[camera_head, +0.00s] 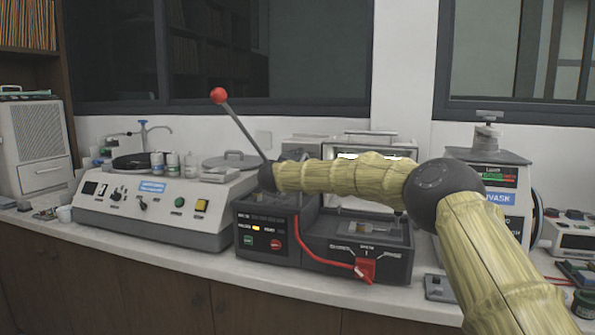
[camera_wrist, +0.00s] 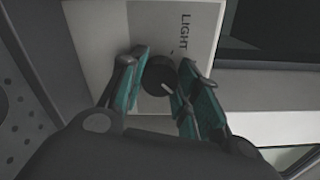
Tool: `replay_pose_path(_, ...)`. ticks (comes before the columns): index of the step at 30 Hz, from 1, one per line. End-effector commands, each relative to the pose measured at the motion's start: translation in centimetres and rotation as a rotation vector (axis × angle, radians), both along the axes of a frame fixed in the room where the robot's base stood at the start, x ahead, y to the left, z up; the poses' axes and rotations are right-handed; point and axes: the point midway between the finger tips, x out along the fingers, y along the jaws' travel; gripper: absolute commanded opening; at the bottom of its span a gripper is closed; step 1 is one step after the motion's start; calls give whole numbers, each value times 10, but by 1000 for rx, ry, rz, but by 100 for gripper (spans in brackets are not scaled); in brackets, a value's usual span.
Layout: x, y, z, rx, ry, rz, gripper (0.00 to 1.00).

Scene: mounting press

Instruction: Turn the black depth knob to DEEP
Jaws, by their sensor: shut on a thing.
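The black knob (camera_wrist: 157,76) shows in the wrist view, round, with a short white mark on its lower right side. It sits on a pale plate (camera_wrist: 100,30) printed LIGHT, whose lettering is at the upper right of the knob. No DEEP marking is visible. My gripper (camera_wrist: 164,68) has its teal-padded fingers on either side of the knob, shut on it. In the head view my arm reaches left across the bench, and neither the gripper nor the knob can be made out there.
A black machine (camera_head: 265,222) with a red lever (camera_head: 366,268) stands below my arm. A red-balled lever (camera_head: 218,95) rises beside the arm's far end. A pale console (camera_head: 150,208) is at left, a white device (camera_head: 487,190) at right. The counter's front strip (camera_head: 180,262) is clear.

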Motion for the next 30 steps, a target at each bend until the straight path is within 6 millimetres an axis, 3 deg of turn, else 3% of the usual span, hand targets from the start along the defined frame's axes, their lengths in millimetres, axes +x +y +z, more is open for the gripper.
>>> replay_pose_path(1,0,0,-7,36,-8,0,8)
replay_pose_path(12,0,0,-5,230,-71,-1,8)
replay_pose_path(30,0,0,-4,283,-87,-1,8)
